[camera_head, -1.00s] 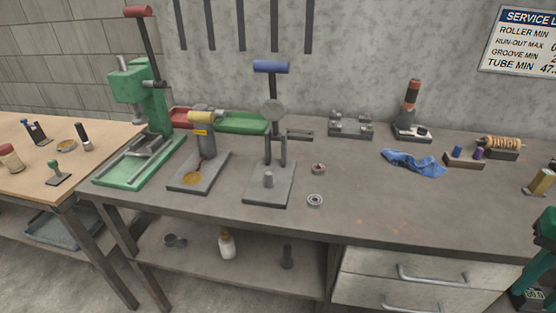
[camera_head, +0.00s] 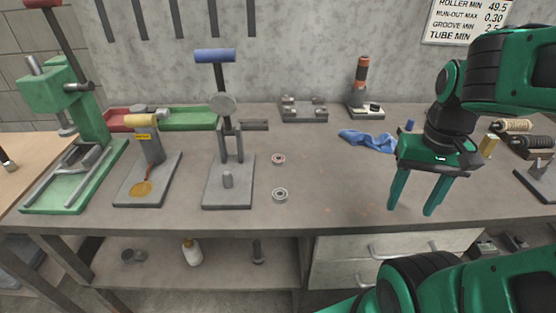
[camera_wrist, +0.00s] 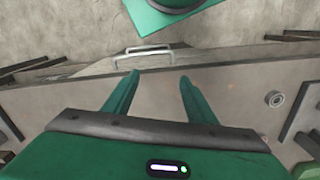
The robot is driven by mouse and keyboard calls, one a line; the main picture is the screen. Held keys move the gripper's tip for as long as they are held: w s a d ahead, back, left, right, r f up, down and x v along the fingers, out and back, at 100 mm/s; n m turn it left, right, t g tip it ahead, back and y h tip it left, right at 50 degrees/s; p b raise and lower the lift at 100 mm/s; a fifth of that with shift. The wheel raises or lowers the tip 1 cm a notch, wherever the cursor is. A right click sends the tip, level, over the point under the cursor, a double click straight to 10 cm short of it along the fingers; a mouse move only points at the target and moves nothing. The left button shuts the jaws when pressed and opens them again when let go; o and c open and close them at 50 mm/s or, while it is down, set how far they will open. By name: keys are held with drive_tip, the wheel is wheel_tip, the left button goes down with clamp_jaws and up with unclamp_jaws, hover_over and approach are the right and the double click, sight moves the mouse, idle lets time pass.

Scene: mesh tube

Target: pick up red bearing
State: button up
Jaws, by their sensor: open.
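The red bearing (camera_head: 278,159) is a small ring with a reddish face, lying flat on the grey workbench to the right of the blue-handled press. A plain grey bearing (camera_head: 280,194) lies nearer the front edge, just below it in the head view. My gripper (camera_head: 412,212) is open and empty, pointing down over the right part of the bench, well to the right of both bearings. In the wrist view my fingers (camera_wrist: 152,80) are apart with nothing between them.
The blue-handled press (camera_head: 228,185) stands left of the bearings, with a yellow-handled tool (camera_head: 148,180) and a green press (camera_head: 75,190) further left. A blue cloth (camera_head: 368,140) lies behind, left of my gripper. The bench between bearings and gripper is clear.

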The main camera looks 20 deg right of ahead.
drive_tip(key=m+t+y, duration=0.3)
drive_tip(key=m, duration=1.6)
approach(282, 159)
drive_tip(key=shift+w+a+f, duration=0.2)
drive_tip(key=shift+w+f, duration=0.25)
drive_tip(key=shift+f, duration=0.1)
drive_tip(key=shift+w+a+f, duration=0.15)
drive_tip(key=shift+w+f, duration=0.3)
drive_tip(key=shift+f, duration=0.1)
drive_tip(key=shift+s+a+x, duration=0.15)
drive_tip(key=shift+a+x, duration=0.05)
drive_tip(key=shift+x, duration=1.2)
drive_tip(key=shift+s+a+x, duration=0.1)
drive_tip(key=shift+a+x, duration=0.05)
drive_tip(key=shift+x, duration=1.25)
drive_tip(key=shift+c, duration=0.4)
drive_tip(key=shift+r, duration=0.1)
drive_tip(key=c, duration=1.1)
